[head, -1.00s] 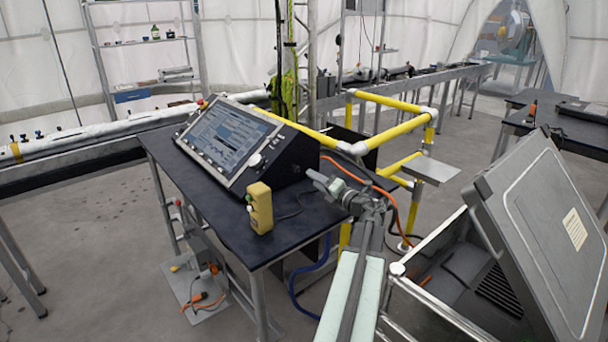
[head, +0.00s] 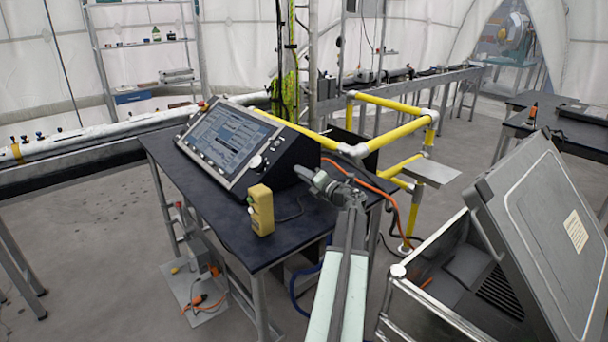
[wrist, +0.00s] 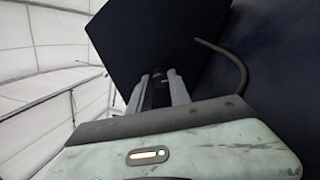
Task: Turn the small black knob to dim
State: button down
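The slanted control console (head: 292,154) stands on the dark table with its lit screen (head: 226,142) facing left and front. A pale round knob (head: 256,161) sits at the right end of its panel. I cannot make out a small black knob for certain; small dark spots line the panel's lower edge. My gripper (head: 301,173) is just right of the console's dark side, pointing at it, apart from the panel knobs.
A yellow box with buttons (head: 261,209) stands on the table (head: 205,212) in front of the console. Yellow railing (head: 395,128) is behind, with an orange cable (head: 370,184) nearby. An open grey case (head: 545,215) is at right. Table's front left is clear.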

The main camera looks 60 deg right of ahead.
jog(key=shift+s, duration=0.1)
jog(key=shift+f+m, duration=0.1)
jog(key=shift+m, duration=0.2)
jog(key=shift+a+m, duration=0.2)
jog(key=shift+m, duration=2.5)
jog(key=c, duration=1.2)
grip_release()
jog(key=shift+d, duration=0.1)
jog(key=shift+c, duration=0.2)
